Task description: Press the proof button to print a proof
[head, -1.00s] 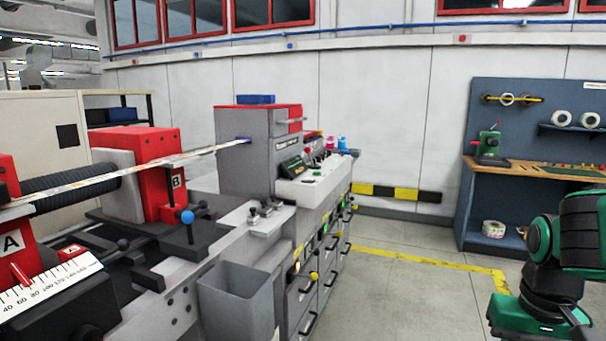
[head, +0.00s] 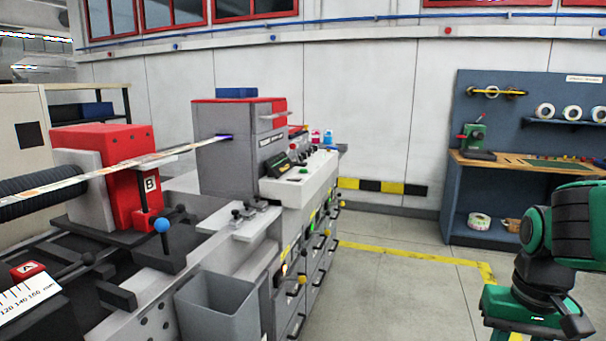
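The label rewinder (head: 226,170) stands at the left and centre, with a grey printer-like unit with a red top. Beside it a sloped white control panel (head: 291,184) carries a dark display (head: 277,165), a green button (head: 303,170) and several small knobs. I cannot tell which control is the proof button; the labels are too small to read. My green and black arm (head: 565,240) shows at the right edge, well away from the panel. My gripper's fingers cannot be made out.
A label web (head: 140,165) runs from the left roll into the grey unit. A grey bin (head: 217,308) hangs on the machine's front. A blue workbench (head: 480,190) stands at the right. Open floor (head: 390,290) with yellow tape lies between the machine and the bench.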

